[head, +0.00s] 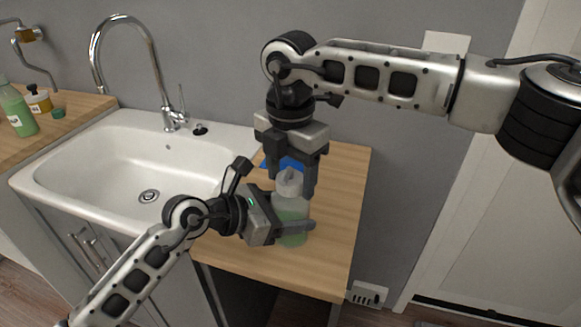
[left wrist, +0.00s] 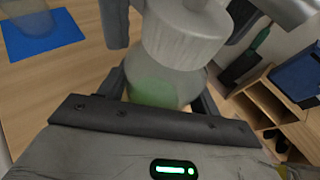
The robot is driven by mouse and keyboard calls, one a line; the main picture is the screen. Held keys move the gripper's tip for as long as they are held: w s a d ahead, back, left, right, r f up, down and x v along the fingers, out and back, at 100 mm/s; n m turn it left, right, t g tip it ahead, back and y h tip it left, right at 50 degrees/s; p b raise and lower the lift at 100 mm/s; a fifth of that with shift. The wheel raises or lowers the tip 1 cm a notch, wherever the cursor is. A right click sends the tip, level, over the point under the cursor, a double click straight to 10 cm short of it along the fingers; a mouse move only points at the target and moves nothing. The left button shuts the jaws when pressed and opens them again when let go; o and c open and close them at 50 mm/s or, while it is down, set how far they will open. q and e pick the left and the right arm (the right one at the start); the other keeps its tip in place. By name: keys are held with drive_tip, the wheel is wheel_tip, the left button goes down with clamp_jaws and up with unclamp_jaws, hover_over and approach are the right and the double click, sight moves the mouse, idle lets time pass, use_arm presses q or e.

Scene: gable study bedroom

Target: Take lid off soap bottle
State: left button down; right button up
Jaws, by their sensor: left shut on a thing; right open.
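The soap bottle (head: 292,212) is translucent with green liquid and stands upright on the wooden counter right of the sink. Its pale grey lid (head: 289,179) is on top; the lid also shows large in the left wrist view (left wrist: 185,38), above the bottle's body (left wrist: 160,85). My left gripper (head: 290,228) is shut on the bottle's body from the side. My right gripper (head: 293,187) points down from above, open, with one finger on each side of the lid. I cannot tell whether its fingers touch the lid.
A blue mat (left wrist: 45,34) lies flat on the counter (head: 338,215) behind the bottle. The white sink (head: 100,150) with its tall tap (head: 150,50) is to the left.

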drive_tip(key=c, duration=1)
drive_tip(key=n, duration=0.4)
drive_tip(key=shift+n, duration=0.3)
drive_tip(key=n, duration=1.2)
drive_tip(key=shift+n, duration=0.3)
drive_tip(key=n, duration=0.4)
drive_tip(key=shift+r+n, duration=0.1)
drive_tip(key=shift+n, duration=0.2)
drive_tip(key=n, duration=1.4)
